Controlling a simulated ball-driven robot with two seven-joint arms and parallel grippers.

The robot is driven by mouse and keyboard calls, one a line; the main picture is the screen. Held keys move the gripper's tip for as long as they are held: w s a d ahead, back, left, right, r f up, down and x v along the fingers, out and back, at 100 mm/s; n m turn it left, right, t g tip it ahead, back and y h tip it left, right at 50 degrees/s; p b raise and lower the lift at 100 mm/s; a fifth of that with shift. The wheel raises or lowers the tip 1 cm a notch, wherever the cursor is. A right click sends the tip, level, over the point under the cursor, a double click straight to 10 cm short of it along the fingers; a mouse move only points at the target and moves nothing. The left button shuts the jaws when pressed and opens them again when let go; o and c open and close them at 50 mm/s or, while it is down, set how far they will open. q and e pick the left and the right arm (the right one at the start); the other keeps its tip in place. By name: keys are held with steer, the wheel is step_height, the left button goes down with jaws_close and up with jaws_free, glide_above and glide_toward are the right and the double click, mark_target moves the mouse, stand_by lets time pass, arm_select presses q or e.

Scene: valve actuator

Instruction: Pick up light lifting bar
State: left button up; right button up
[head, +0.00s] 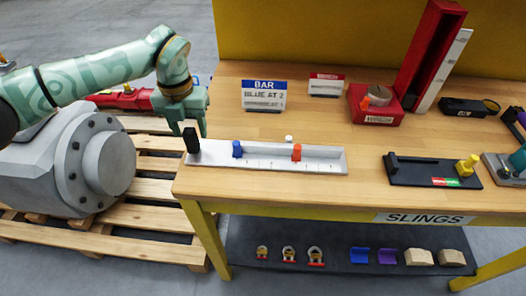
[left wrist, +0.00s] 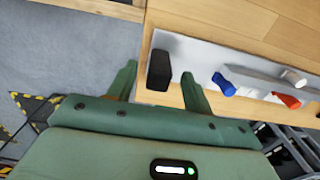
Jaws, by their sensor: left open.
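The light lifting bar (head: 265,158) is a pale grey bar with a ruled scale, lying near the table's front left edge. A black upright block (head: 191,141) stands at its left end. A blue piece (head: 237,149), an orange-red piece (head: 297,152) and a white knob (head: 289,139) sit along it. My left gripper (head: 189,128) is open and empty above the black block. In the left wrist view the black block (left wrist: 159,70) appears between the spread fingers of the left gripper (left wrist: 158,84); contact cannot be told. My right gripper is not in view.
A card (head: 264,95) reads "BAR BLUE AT 2". A red stand (head: 375,108) and a black tray (head: 430,174) with a yellow piece are further right. A grey actuator (head: 85,165) on a pallet stands left of the table (head: 340,205). Shackles and slings lie below.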

arm_select(q)
step_height(320, 180, down, 4)
steer(key=shift+r, duration=0.25)
jaws_close()
steer(key=shift+r, duration=0.1)
